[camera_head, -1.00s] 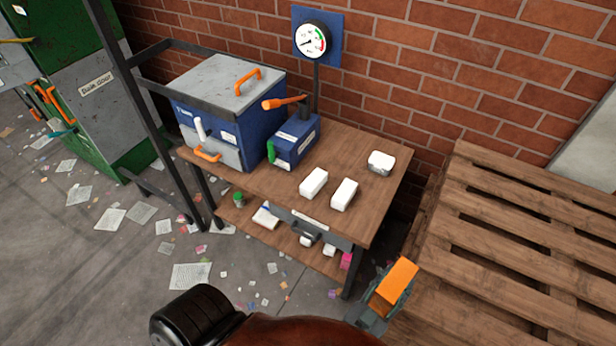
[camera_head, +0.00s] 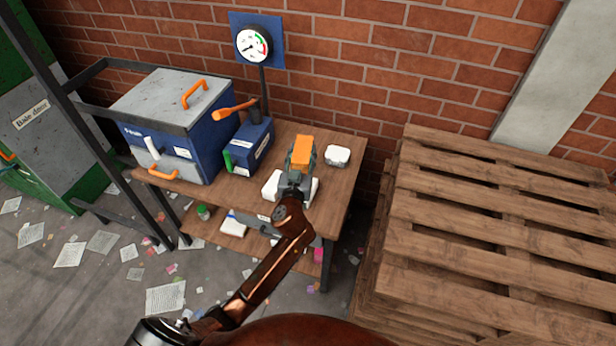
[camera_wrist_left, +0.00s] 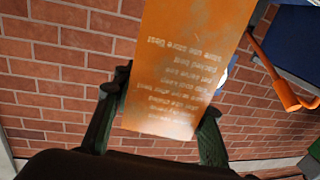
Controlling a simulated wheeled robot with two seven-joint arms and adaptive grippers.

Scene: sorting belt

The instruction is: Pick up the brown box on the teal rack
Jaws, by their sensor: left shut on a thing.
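An orange box (camera_head: 301,148) is in my left gripper (camera_head: 298,166), which is shut on it. Brick wall fills the background there. No brown box on a teal rack can be made out. My right gripper is not in view.
White packs (camera_head: 271,187) lie on the bench, partly hidden by my gripper; another white pack (camera_head: 338,154) sits near its right end. A blue press machine (camera_head: 251,145) and a grey-lidded blue bin (camera_head: 174,100) stand left. Stacked wooden pallets (camera_head: 490,215) stand right.

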